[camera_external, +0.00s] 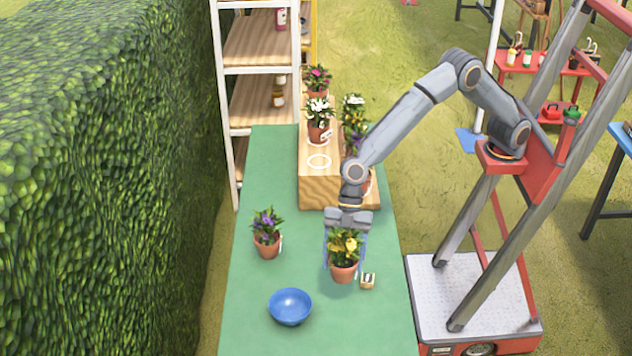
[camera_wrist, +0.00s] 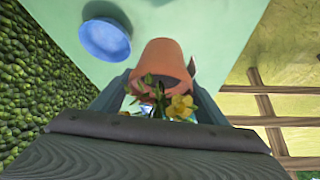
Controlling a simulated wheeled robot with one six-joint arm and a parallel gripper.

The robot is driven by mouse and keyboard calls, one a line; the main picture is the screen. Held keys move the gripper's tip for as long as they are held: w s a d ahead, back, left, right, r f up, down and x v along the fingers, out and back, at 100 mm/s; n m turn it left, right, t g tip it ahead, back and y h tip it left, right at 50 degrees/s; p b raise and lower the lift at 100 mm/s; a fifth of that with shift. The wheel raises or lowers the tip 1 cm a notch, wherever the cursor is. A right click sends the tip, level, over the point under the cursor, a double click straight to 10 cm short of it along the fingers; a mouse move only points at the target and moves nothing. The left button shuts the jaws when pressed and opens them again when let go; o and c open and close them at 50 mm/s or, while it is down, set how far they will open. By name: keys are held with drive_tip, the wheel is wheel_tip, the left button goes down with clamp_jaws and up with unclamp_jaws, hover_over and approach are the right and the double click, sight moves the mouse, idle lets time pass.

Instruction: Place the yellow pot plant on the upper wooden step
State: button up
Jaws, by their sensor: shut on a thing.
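The yellow pot plant (camera_external: 344,268) is a terracotta pot with yellow flowers and green leaves, over the front part of the green table. My gripper (camera_external: 345,248) is shut on it, one finger on each side. In the wrist view the same pot (camera_wrist: 163,62) sits between the fingers of my gripper (camera_wrist: 160,92), with yellow flowers nearest the camera. Whether the pot touches the table is hard to tell. The upper wooden step (camera_external: 319,185) stands further back; a white ring marks a bare spot on its top, and pots with white and pink flowers stand behind the ring.
A purple-flowered pot (camera_external: 266,243) stands to the left on the green table (camera_external: 250,185). My arm partly hides the lower step's plants. A hedge borders the left.

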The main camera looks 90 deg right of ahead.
drive_tip(key=w+d+r+m+t+h+p, duration=0.1)
drive_tip(key=w+d+r+m, duration=0.25)
drive_tip(key=d, duration=0.95)
drive_tip(key=w+d+r+m+t+p, duration=0.25)
drive_tip(key=w+d+r, duration=0.2)
drive_tip(key=d, duration=0.95)
drive_tip(key=s+d+r+m+t+h+p, duration=0.1)
drive_tip(key=d+r+m, duration=0.2)
drive_tip(key=d, duration=0.9)
drive_tip(key=s+d+r+m+h+p, duration=0.1)
drive_tip(key=d+r+m+h, duration=0.1)
drive_tip(key=d, duration=1)
drive_tip(key=f, duration=0.4)
drive_tip(key=f+p, duration=0.1)
drive_tip(key=f, duration=0.3)
drive_tip(key=shift+s+d+f, duration=0.1)
drive_tip(key=shift+d+f, duration=0.1)
drive_tip(key=shift+f, duration=0.5)
drive_tip(key=shift+f, duration=0.2)
drive_tip(key=o, duration=1.4)
drive_tip(key=shift+r, duration=0.2)
